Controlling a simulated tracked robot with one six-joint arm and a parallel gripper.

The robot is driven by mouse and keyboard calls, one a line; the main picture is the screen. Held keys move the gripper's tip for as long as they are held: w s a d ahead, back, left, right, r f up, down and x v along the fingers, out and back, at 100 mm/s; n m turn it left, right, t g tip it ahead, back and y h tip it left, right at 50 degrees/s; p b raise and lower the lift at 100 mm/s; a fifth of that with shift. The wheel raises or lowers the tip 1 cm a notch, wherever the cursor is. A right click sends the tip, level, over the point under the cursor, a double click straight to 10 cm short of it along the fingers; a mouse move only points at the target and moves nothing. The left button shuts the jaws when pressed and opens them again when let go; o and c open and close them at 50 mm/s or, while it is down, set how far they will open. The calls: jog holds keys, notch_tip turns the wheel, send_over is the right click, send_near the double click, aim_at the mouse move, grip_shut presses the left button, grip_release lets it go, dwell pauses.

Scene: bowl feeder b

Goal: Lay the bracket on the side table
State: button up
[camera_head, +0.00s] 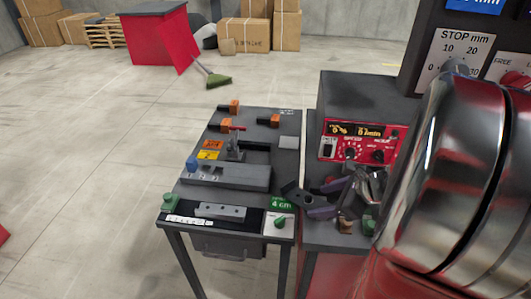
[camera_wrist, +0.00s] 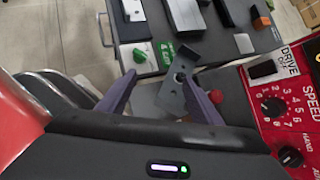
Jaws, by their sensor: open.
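The bracket (camera_wrist: 174,95) is a dark grey, angled plate with holes. In the wrist view it lies between my fingers, closer to the right one; whether it touches that finger I cannot tell. My gripper (camera_wrist: 159,78) is open, with two purple-grey fingers spread. In the head view my gripper (camera_head: 316,200) is by the right edge of the side table, and the bracket (camera_head: 293,193) shows at its left, partly over that edge. The side table (camera_head: 286,168) is dark grey; it also shows in the wrist view (camera_wrist: 232,46). What supports the bracket is unclear.
The side table carries a light holed plate (camera_head: 220,211), a grey block (camera_head: 228,177), a clamp (camera_head: 236,148), a green knob by a "4 cm" label (camera_head: 280,221) and orange-black pieces (camera_head: 229,107). A red control box (camera_head: 358,142) stands to the right. A bare patch lies at the table's right side.

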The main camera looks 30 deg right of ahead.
jog(key=s+d+f+m+t+h, duration=0.1)
jog(key=d+f+m, duration=0.1)
jog(key=d+m, duration=0.2)
jog(key=shift+s+d+m, duration=0.4)
jog(key=shift+d, duration=0.55)
jog(key=shift+w, duration=0.1)
send_near(312, 202)
jog(key=shift+a+x, duration=0.15)
jog(key=shift+x, duration=0.7)
jog(key=shift+a+x, duration=0.1)
jog(key=shift+x, duration=0.8)
jog(key=shift+f, duration=0.1)
jog(key=shift+x, duration=2.5)
jog(key=shift+c, duration=0.3)
jog(key=shift+w+d, duration=0.1)
jog(key=c, duration=1.3)
jog(key=shift+o, duration=0.2)
